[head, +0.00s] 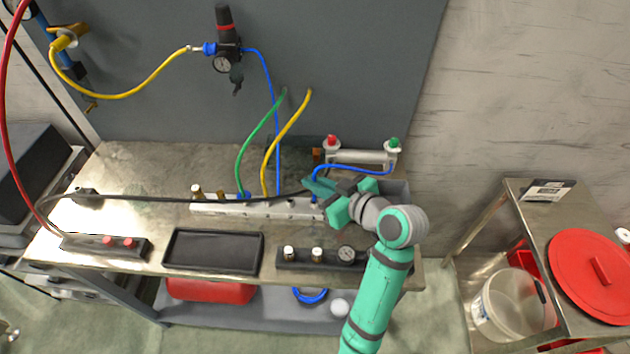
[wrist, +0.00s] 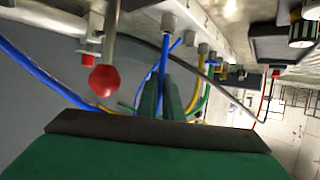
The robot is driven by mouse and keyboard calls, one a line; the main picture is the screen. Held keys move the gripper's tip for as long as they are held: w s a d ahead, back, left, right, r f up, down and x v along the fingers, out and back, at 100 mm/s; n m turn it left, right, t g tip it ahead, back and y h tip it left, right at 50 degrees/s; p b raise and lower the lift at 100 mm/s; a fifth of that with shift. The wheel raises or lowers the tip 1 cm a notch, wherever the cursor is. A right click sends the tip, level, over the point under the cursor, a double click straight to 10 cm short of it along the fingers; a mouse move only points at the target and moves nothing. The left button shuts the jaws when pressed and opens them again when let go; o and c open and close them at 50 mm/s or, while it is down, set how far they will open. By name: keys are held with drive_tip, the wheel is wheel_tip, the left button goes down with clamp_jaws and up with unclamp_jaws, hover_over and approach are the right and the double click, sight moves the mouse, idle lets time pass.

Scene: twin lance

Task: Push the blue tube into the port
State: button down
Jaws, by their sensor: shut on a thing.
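The blue tube (head: 350,168) arcs from the cylinder's green-capped end to my gripper (head: 318,186). My gripper is shut on the tube near its end, above the right end of the pale manifold (head: 268,209). In the wrist view, the two green fingers (wrist: 162,98) stand on either side of a blue length (wrist: 163,62). Its tip points at a grey fitting (wrist: 168,22) on the metal block and looks in line with it. I cannot tell whether the tip is inside the port or just short of it.
Green (head: 250,145) and yellow (head: 283,143) tubes and another blue tube rise from the manifold, left of my gripper. A cylinder (head: 355,157) with red and green caps stands behind. A black tray (head: 213,232) and gauge block (head: 318,257) lie in front.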

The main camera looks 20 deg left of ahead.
drive_tip(key=shift+f, duration=1.1)
drive_tip(key=c, duration=1.8)
unclamp_jaws()
drive_tip(key=shift+c, duration=0.2)
drive_tip(key=v, duration=1)
drive_tip(key=shift+d, duration=0.35)
